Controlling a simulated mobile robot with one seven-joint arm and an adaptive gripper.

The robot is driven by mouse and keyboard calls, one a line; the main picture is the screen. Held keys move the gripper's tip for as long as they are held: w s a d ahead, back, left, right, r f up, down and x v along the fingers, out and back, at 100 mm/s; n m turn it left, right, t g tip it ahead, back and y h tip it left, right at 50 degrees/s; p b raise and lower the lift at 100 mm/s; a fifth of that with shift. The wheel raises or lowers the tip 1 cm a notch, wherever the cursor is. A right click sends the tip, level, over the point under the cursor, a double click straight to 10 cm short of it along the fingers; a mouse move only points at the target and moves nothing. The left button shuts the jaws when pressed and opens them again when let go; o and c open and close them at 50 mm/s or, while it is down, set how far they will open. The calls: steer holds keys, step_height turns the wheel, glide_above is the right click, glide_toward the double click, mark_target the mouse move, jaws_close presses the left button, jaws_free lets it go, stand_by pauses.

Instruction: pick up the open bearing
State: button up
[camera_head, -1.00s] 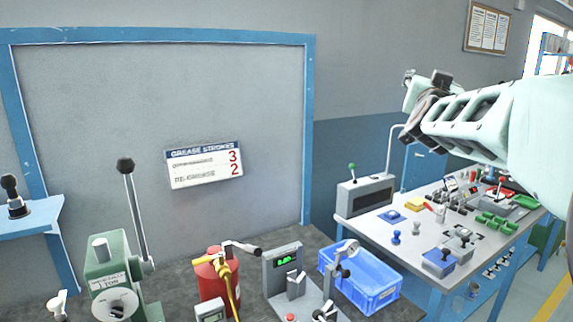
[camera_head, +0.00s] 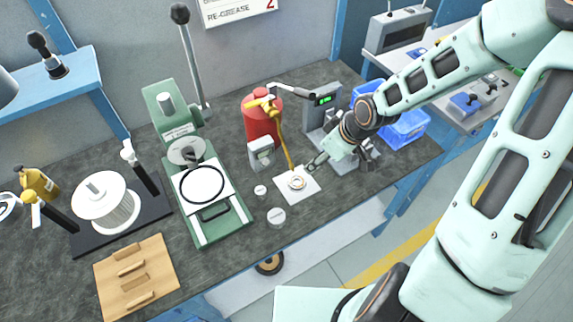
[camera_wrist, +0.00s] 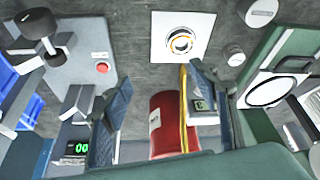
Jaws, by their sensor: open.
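The open bearing, a small ring (camera_head: 297,182), lies flat on a white square sheet (camera_head: 310,196) on the dark bench. It also shows in the wrist view (camera_wrist: 180,42), at the top centre, with yellowish and light rings. My gripper (camera_head: 318,162) is open, above the bench just to the right of and behind the bearing in the head view. In the wrist view the two fingers (camera_wrist: 158,78) stand apart with nothing between them touching. The bearing lies beyond their tips and is not hidden.
A red grease drum (camera_head: 262,122) with a yellow hose stands behind the sheet. A green press (camera_head: 207,200) stands further left. The digital-display stand (camera_head: 322,108) is close behind my gripper.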

mark_target(295, 183)
steer(key=shift+n+g, duration=0.4)
steer(key=shift+n, duration=0.1)
steer(key=a+f, duration=0.1)
steer(key=s+a+f+b, duration=0.1)
steer(key=f, duration=0.1)
steer(key=a+f, duration=0.1)
steer(key=shift+s+f+b, duration=0.25)
steer(key=shift+s+b, duration=0.05)
steer(key=shift+s, duration=0.1)
steer(key=shift+a+b+x, duration=0.2)
steer(key=shift+b+x, duration=0.45)
steer(key=shift+x, duration=2.6)
steer(key=c, duration=1.4)
steer(key=shift+c, duration=0.2)
steer(key=shift+s+r, duration=0.1)
steer(key=shift+r, duration=0.15)
